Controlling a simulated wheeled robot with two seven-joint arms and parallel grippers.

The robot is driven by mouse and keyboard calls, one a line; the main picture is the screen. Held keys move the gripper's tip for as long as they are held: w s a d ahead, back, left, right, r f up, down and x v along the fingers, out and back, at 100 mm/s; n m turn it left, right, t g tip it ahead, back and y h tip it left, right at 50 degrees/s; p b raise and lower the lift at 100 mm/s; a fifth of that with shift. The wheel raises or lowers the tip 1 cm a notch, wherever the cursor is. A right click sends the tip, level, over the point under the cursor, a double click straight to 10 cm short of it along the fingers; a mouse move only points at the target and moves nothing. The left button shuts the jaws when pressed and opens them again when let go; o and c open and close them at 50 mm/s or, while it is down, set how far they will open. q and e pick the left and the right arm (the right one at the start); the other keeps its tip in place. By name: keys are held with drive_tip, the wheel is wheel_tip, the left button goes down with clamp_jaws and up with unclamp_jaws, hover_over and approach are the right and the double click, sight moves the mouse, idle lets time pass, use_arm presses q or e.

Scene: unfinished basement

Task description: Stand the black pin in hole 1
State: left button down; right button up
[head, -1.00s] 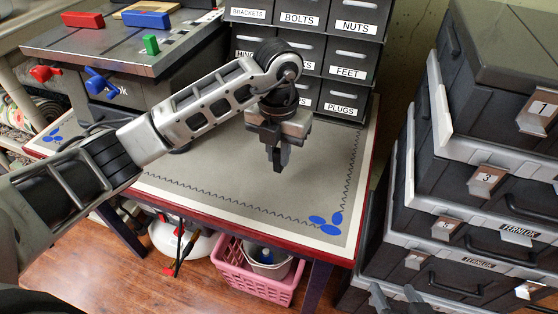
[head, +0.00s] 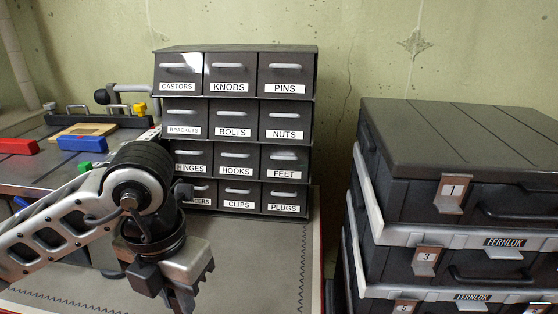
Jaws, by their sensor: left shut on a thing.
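My left gripper (head: 182,300) is in the lower left of the head view, pointing down over the grey bench mat. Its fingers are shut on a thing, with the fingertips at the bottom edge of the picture. The thing held is hidden or cut off now; a dark piece between the fingertips a second ago fits the black pin. I cannot make out hole 1 in this view. My right gripper is not in view.
A dark drawer cabinet (head: 236,105) with labelled drawers stands at the back of the mat (head: 265,262). Stacked black cases (head: 470,150) stand at the right. Red (head: 18,146), blue (head: 82,144) and green (head: 85,168) pieces lie on the left-hand surface.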

use_arm(q)
drive_tip(key=m, duration=0.3)
drive_tip(key=shift+w+a+f+m, duration=0.1)
drive_tip(key=shift+w+f+m, duration=0.05)
drive_tip(key=shift+w+m, duration=0.25)
drive_tip(key=w+f+m, duration=0.1)
drive_tip(key=m, duration=0.8)
drive_tip(key=w+a+m, duration=0.1)
drive_tip(key=w+m, duration=0.1)
drive_tip(key=m, duration=0.8)
drive_tip(key=w+a+f+m+p, duration=0.1)
drive_tip(key=m, duration=0.9)
drive_tip(key=shift+w+a+f, duration=0.15)
drive_tip(key=shift+f, duration=0.2)
